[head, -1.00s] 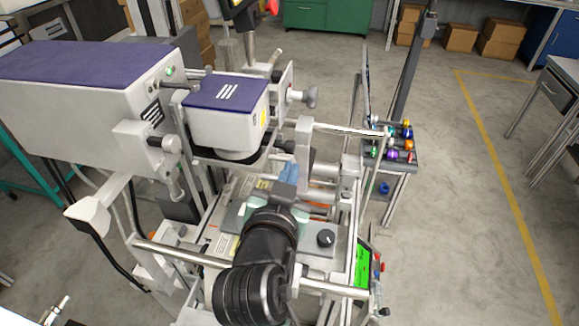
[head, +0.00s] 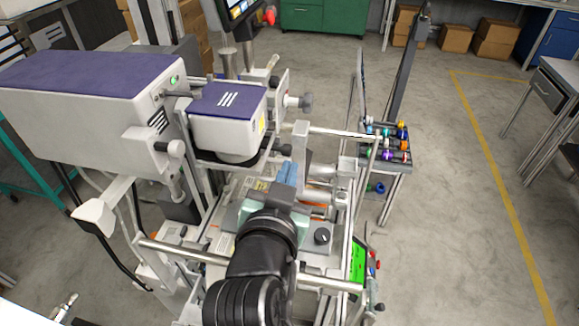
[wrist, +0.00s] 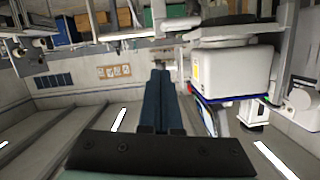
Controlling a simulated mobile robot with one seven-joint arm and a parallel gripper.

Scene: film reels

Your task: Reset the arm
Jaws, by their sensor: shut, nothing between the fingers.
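My gripper (head: 287,172) shows in the head view at the end of my dark arm, over the bed of the film machine (head: 222,245). Its blue fingers point away from the head camera. In the wrist view the fingers (wrist: 158,100) lie side by side, shut, with nothing between them. My gripper's wrist part hides some of the machine bed below. I cannot tell how high the fingertips are above it.
A white machine head with a purple top (head: 228,98) and a large housing (head: 85,95) stand left of my gripper. Metal rails (head: 335,285) flank my arm. A cart with colored items (head: 392,158) stands at right. Open floor (head: 450,220) lies beyond it.

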